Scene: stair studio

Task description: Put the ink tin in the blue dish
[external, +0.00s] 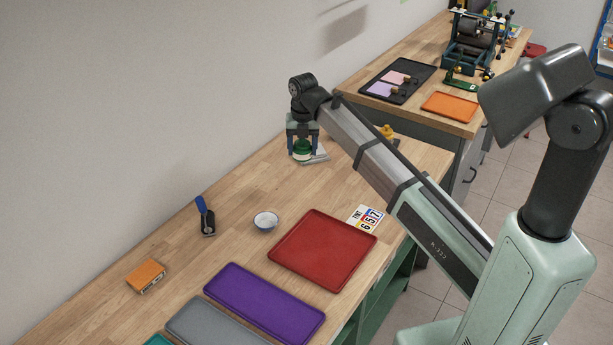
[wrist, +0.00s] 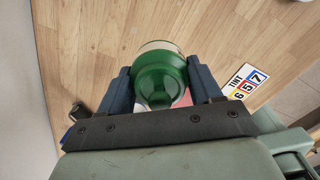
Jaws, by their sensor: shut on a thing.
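The ink tin is a round green tin (external: 302,153) at the far end of the bench, near the wall. My gripper (external: 303,148) points down and is shut on it. In the wrist view the tin (wrist: 160,80) sits between the two dark blue fingers of my gripper (wrist: 160,88). I cannot tell whether the tin is lifted or touches the surface below. The blue dish (external: 265,221) is a small round bowl, pale inside with a blue rim. It stands apart from my gripper, nearer the camera, and looks empty.
A pale flat thing (external: 317,156) lies beside the tin. A red tray (external: 322,250), a number card (external: 368,219), a blue-handled roller (external: 206,218), an orange box (external: 146,275) and a purple tray (external: 264,303) lie around the dish. Bare wood lies between tin and dish.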

